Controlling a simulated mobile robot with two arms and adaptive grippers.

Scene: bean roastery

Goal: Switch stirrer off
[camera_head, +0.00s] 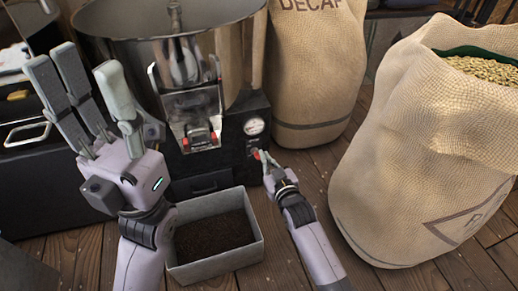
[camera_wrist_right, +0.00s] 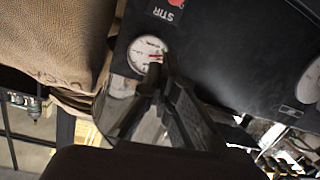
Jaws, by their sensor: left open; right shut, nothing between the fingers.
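The roaster (camera_head: 215,150) is a black machine with a large open metal pan. Its front panel carries a round white gauge (camera_head: 255,126) and, below it, a small red control (camera_head: 253,152). My right gripper (camera_head: 259,156) is shut and empty, its tips at that red control; I cannot tell whether they touch it. In the right wrist view, a "STIR" label (camera_wrist_right: 164,14) is upside down beside a red control (camera_wrist_right: 177,3) cut by the top edge. The shut fingertips (camera_wrist_right: 158,72) overlap the gauge's edge there. My left gripper (camera_head: 90,85) is open and empty, raised at the left. The control's position is unclear.
A grey bin (camera_head: 256,252) of dark grounds stands on the floor before the roaster, between my arms. A DECAF sack (camera_head: 310,75) stands behind right, and a large open sack of pale beans (camera_head: 400,170) at the right. Wooden floor shows between them.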

